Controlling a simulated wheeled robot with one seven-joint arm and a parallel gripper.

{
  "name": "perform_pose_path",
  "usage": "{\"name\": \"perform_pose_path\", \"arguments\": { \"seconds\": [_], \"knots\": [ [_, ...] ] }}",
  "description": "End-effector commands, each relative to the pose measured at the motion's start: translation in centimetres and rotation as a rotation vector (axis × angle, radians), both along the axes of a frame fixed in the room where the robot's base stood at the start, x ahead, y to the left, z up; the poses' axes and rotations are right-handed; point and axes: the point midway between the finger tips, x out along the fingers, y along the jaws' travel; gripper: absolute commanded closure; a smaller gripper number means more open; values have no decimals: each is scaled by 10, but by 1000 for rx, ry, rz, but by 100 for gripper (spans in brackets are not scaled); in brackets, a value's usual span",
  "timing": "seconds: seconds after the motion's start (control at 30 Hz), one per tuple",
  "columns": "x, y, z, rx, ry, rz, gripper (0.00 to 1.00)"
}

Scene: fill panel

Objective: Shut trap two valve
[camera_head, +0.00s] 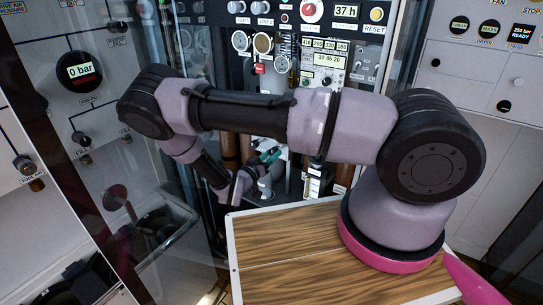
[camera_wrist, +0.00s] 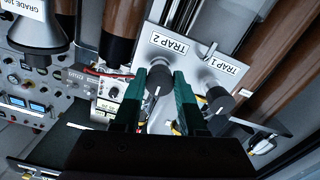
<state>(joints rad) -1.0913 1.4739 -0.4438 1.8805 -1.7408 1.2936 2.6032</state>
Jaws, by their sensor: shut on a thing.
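The trap two valve (camera_wrist: 158,80) is a dark round knob with a pale pointer line, just below the "TRAP 2" label (camera_wrist: 169,43) in the wrist view. My gripper (camera_wrist: 159,76) has its two green fingers on either side of this knob, shut on it. In the head view my gripper (camera_head: 268,158) is reaching into the cabinet, partly hidden behind my arm. The valve cannot be made out there.
The trap one valve (camera_wrist: 218,99), a similar dark knob, sits close to the right finger. Brown cylinders (camera_wrist: 118,42) stand at the left. In the head view a glass door (camera_head: 150,190) is left of my arm, and a wood-topped surface (camera_head: 290,245) lies in front.

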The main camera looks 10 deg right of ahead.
Motion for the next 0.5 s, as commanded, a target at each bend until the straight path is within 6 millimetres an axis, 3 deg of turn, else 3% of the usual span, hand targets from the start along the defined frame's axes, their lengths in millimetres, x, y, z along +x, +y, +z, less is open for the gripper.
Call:
{"name": "perform_pose_path", "arguments": {
  "seconds": [0.5],
  "knots": [
    [-2, 1, -2, 53, -45, 1, 100]
  ]
}}
